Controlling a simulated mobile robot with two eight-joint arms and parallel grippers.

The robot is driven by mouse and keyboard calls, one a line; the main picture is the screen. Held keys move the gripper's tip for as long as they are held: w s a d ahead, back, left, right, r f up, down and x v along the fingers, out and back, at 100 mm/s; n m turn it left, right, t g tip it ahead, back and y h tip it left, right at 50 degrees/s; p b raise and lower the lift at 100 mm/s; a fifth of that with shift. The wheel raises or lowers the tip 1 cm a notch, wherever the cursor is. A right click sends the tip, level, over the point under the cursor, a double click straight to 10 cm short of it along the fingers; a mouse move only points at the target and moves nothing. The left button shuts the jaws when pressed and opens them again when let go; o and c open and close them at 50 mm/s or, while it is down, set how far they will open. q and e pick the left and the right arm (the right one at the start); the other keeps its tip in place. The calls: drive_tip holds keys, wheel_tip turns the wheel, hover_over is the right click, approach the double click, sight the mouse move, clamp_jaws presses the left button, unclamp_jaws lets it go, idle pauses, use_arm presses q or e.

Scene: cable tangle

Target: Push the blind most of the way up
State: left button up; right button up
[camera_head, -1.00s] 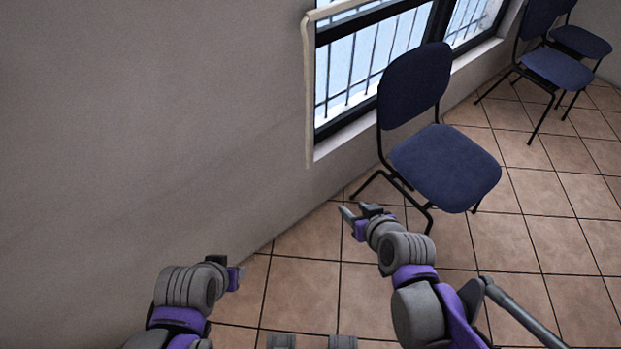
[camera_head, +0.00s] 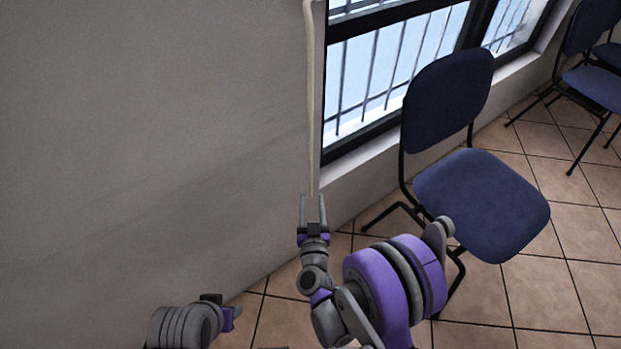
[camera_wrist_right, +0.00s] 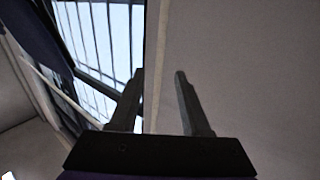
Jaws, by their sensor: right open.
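A pale strip (camera_head: 310,100) runs down the wall at the window's left edge; it also shows in the right wrist view (camera_wrist_right: 153,55). I cannot tell whether it is trim or part of the blind. No blind panel is clearly visible. The window (camera_head: 390,70) has dark frames and bars. My right gripper (camera_head: 312,207) is open and points up at the strip's lower end. In the right wrist view its fingers (camera_wrist_right: 160,80) straddle the strip's line, but contact is unclear. My left gripper (camera_head: 232,314) is low at the left, its fingers too small to read.
A blue chair (camera_head: 480,200) stands right of my right arm, close to the window. More blue chairs (camera_head: 598,85) are at the far right. The bare wall (camera_head: 150,120) fills the left. The tiled floor (camera_head: 540,290) is open at the lower right.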

sight(311, 178)
drive_tip(key=w+b, duration=0.1)
drive_tip(key=w, duration=0.8)
drive_tip(key=shift+w+a, duration=0.15)
drive_tip(key=shift+w, duration=0.15)
clamp_jaws()
idle(1.0)
